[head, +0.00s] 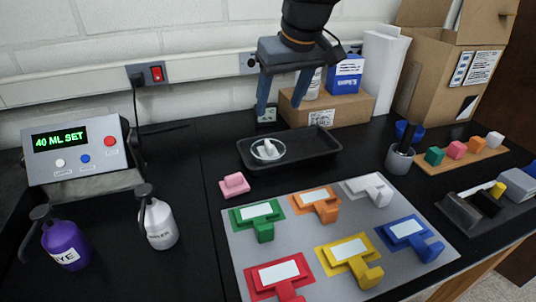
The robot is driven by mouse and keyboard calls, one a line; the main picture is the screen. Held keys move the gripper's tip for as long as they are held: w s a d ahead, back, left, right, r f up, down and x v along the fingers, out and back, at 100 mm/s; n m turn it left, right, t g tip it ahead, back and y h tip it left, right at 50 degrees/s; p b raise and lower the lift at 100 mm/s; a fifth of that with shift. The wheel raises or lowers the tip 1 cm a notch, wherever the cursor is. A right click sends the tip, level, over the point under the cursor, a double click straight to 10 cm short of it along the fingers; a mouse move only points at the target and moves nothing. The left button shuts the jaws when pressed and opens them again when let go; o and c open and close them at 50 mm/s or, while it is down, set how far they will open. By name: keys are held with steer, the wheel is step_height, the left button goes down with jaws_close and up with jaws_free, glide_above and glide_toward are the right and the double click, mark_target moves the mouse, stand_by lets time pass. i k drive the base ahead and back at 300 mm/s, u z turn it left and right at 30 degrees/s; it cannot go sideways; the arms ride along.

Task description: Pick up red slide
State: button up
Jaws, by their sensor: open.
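The red slide (278,274) lies on the grey mat (238,242) at its front left corner, with a white label on top and a red handle toward the front edge, cut off by the bottom of the picture. My gripper (284,108) is open and empty, high above the back of the bench over the black tray, far behind the red slide. Its two blue fingers point down and are spread apart.
Green (256,213), orange (317,198), white (369,186), yellow (346,250) and blue (408,229) slides share the mat. A black tray (322,157) holds a small dish.

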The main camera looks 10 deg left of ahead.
mark_target(280, 276)
steer(key=k, duration=1)
